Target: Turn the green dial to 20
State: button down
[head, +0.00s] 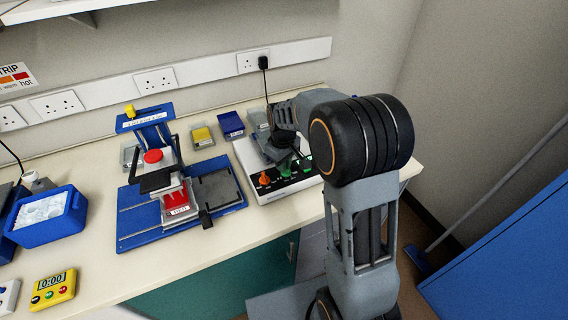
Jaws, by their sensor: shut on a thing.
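The control box (286,194) is a pale unit with a black panel near the right end of the bench. The green dial (284,171) is on its panel, to the right of an orange dial (264,179). My gripper (286,162) reaches down over the panel and is shut at the green dial. My gripper and wrist hide much of the dial and the back of the box. The dial's pointer and scale numbers are too small to read.
A blue stand (133,217) with a red button and a dark plate is to the left of the box. A blue tub (66,218) and yellow timer (53,290) are at left. The bench front is clear.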

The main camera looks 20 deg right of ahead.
jog(key=shift+n, duration=0.4)
jog(key=c, duration=1.2)
grip_release()
jog(key=shift+r, duration=0.1)
notch_tip(320, 180, up, 14)
jog(key=shift+f+b, duration=0.15)
jog(key=shift+b, duration=0.15)
jog(key=s+f+m+t, duration=0.1)
jog(key=s+m, duration=0.1)
jog(key=s, duration=0.4)
jog(key=s+f+m+t, duration=0.1)
jog(key=s+f+m, duration=0.1)
jog(key=s, duration=0.4)
jog(key=s+f+m+t, duration=0.1)
jog(key=s+m+t, duration=0.1)
jog(key=s, duration=0.4)
jog(key=shift+s+d+f+m, duration=0.25)
jog(key=shift+s+d+m, duration=0.1)
jog(key=shift+d+m, duration=0.05)
